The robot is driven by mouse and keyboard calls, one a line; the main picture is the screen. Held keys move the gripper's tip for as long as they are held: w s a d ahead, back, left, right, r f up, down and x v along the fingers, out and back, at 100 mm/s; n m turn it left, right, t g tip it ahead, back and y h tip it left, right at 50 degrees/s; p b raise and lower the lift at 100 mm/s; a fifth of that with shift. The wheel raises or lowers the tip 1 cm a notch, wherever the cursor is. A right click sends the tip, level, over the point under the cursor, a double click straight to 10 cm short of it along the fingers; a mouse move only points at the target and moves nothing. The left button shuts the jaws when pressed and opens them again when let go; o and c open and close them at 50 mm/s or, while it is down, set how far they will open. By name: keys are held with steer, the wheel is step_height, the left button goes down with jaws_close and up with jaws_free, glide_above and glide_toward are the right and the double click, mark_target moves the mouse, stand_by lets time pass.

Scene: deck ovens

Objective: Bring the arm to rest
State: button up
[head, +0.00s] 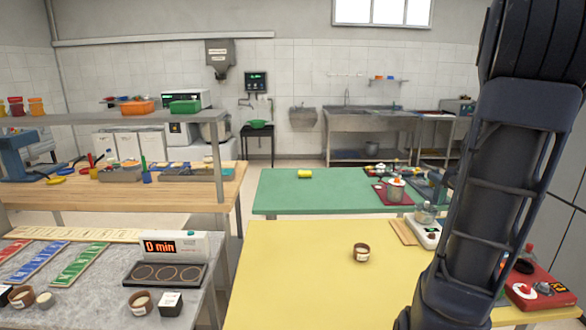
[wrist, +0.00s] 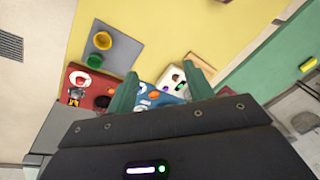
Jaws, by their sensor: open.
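My gripper (wrist: 161,86) shows in the wrist view as two green fingers set well apart, open, with nothing between them. Its fingers stand over the far view of a yellow table (wrist: 175,30) and the trays on it, apart from them as far as I can tell. In the head view my arm (head: 500,170) rises along the right side, in front of the yellow table's right part. The gripper itself is not visible in the head view.
The yellow table (head: 300,280) holds a small brown cup (head: 361,253); its left part is clear. A green table (head: 310,198) stands behind it. A red tray (head: 540,290) lies right of my arm. A grey counter (head: 80,300) with a timer display (head: 172,246) is at left.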

steer(key=s+a+r+n, duration=0.2)
steer(key=s+a, duration=0.2)
steer(key=a, duration=0.4)
steer(key=s+a+r+n+t, duration=0.1)
steer(key=s+a+r+n, duration=0.1)
steer(key=s+a, duration=0.3)
steer(key=s+a+r+n+t, duration=0.1)
steer(key=s+a+n, duration=0.3)
steer(key=a, duration=0.6)
steer(key=shift+s+a+r+h, duration=0.3)
steer(key=shift+s+a+r, duration=0.05)
steer(key=shift+r, duration=0.15)
steer(key=shift+w, duration=0.1)
stand_by(1.0)
